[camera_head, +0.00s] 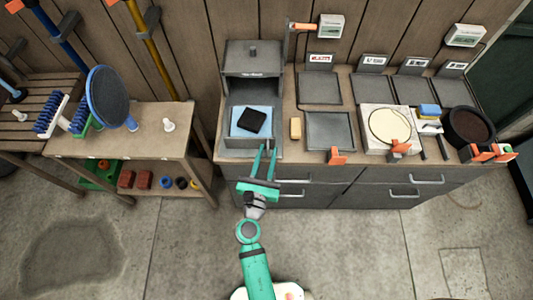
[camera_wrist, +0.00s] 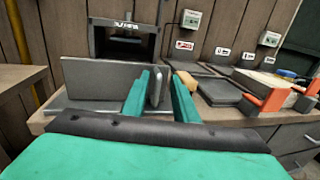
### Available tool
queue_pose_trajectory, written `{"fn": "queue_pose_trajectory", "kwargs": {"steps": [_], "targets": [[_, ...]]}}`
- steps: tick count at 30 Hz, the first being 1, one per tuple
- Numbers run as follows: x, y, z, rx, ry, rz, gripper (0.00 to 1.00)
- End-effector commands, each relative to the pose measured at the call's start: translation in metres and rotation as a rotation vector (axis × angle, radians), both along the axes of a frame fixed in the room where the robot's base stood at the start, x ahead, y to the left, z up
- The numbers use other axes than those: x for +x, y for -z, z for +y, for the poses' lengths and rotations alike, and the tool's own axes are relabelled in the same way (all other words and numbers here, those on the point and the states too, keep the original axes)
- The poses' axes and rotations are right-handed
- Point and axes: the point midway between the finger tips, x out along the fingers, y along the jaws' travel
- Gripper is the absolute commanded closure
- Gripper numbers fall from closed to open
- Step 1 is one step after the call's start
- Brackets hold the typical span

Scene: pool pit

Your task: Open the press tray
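The press (camera_head: 252,57) is a dark grey box on the left part of the bench, with an open front; it also shows in the wrist view (camera_wrist: 124,12). Its grey tray (camera_head: 236,142) lies in front of and below the upper box. A light blue sheet (camera_head: 240,128) with a black square pad (camera_head: 252,120) on it lies in the tray. In the wrist view a grey front panel (camera_wrist: 100,82) and an upright rounded grey handle (camera_wrist: 156,88) show. My green gripper (camera_head: 265,155) is at the tray's front right, fingers apart around the handle (camera_wrist: 160,82); contact is unclear.
A yellow block (camera_head: 295,128) and a grey plate (camera_head: 330,130) with an orange clip (camera_head: 337,156) lie just right of the gripper. Drawers with handles (camera_head: 292,194) are below the bench. A side table (camera_head: 140,145) stands left. The concrete floor in front is clear.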

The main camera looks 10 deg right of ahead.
Motion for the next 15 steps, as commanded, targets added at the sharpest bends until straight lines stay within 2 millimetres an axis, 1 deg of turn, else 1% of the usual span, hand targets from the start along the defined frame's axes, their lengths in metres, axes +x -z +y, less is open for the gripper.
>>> {"fn": "queue_pose_trajectory", "kwargs": {"steps": [5,8,11,15], "targets": [[-0.001,0.001,0.002,0.000,-0.003,0.001,0.74],[-0.007,0.001,0.004,-0.001,-0.003,0.001,0.74],[-0.020,0.001,0.008,-0.001,-0.004,0.003,0.74],[-0.044,0.002,0.016,-0.002,-0.004,0.005,0.74]]}}
